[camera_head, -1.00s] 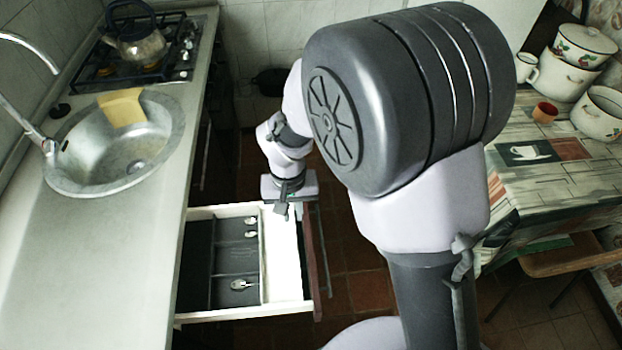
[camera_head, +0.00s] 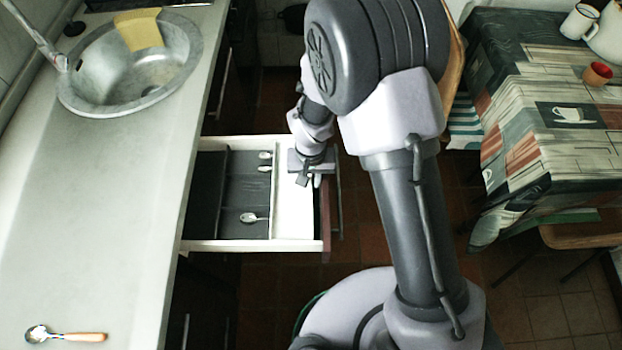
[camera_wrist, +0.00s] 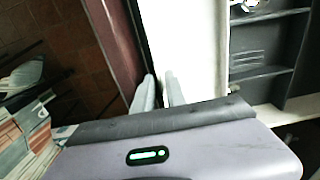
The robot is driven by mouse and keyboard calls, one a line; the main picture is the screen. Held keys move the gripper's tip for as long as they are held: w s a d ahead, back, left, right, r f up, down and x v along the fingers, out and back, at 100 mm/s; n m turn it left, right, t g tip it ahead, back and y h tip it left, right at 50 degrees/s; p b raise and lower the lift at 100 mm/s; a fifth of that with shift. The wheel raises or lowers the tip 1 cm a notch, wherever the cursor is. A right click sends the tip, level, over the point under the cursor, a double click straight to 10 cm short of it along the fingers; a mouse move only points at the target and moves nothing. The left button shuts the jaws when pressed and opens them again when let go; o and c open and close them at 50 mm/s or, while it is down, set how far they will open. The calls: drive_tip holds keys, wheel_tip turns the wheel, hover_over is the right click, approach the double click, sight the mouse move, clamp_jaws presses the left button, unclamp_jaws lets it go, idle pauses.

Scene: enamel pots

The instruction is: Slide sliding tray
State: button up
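The sliding tray is a dark insert (camera_head: 247,193) with compartments, on the left of an open white drawer (camera_head: 298,212). A bare white strip shows between the tray and the drawer's front panel. My gripper (camera_head: 312,182) points down over this strip, near the front panel. In the wrist view, the tips of my gripper (camera_wrist: 159,78) are a small gap apart, with nothing seen held. The tray (camera_wrist: 262,74) is to their right there, and the reddish-brown front panel (camera_wrist: 112,35) to their left. I cannot tell whether the fingers touch the drawer.
Spoons (camera_head: 250,217) lie in the tray. The grey counter (camera_head: 85,215) runs along the left, with a sink (camera_head: 92,95) and a wooden-handled spoon (camera_head: 65,336) on it. A cloth-covered table (camera_head: 540,80) stands at the right. Tiled floor lies between.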

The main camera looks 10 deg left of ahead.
clamp_jaws()
idle(1.4)
